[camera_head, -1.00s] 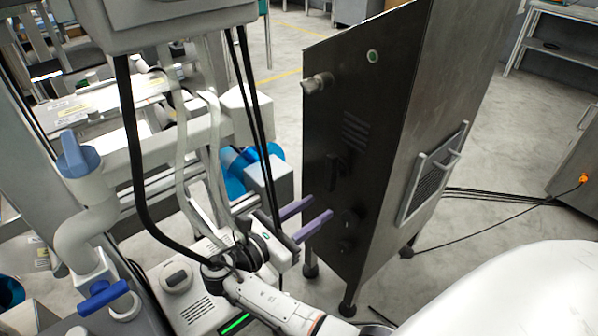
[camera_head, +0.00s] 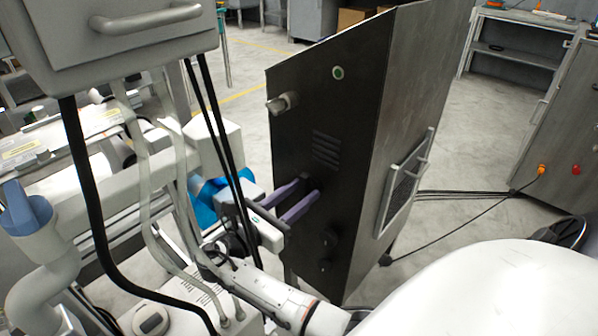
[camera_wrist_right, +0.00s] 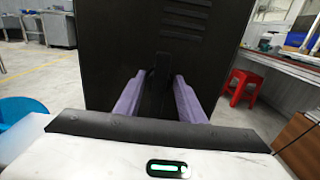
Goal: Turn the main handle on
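The main handle (camera_wrist_right: 159,76) looks like a black upright lever on the dark front panel of a tall metal cabinet (camera_head: 360,150). In the right wrist view it stands between my purple fingertips, dark against dark. My right gripper (camera_head: 311,185) is open, with its two fingers at the panel, one on each side of the handle. The fingers also fill the lower middle of the right wrist view (camera_wrist_right: 158,90). A gap seems to show on each side, but contact is hard to judge. In the head view the fingers largely hide the handle. My left gripper is not in view.
The panel also bears a green button (camera_head: 338,72), a grey knob (camera_head: 282,102), vents (camera_head: 326,150) and black knobs (camera_head: 330,239) below. Hanging black cables (camera_head: 213,110) and a white machine frame crowd the left. A red stool (camera_wrist_right: 243,87) stands right in the wrist view.

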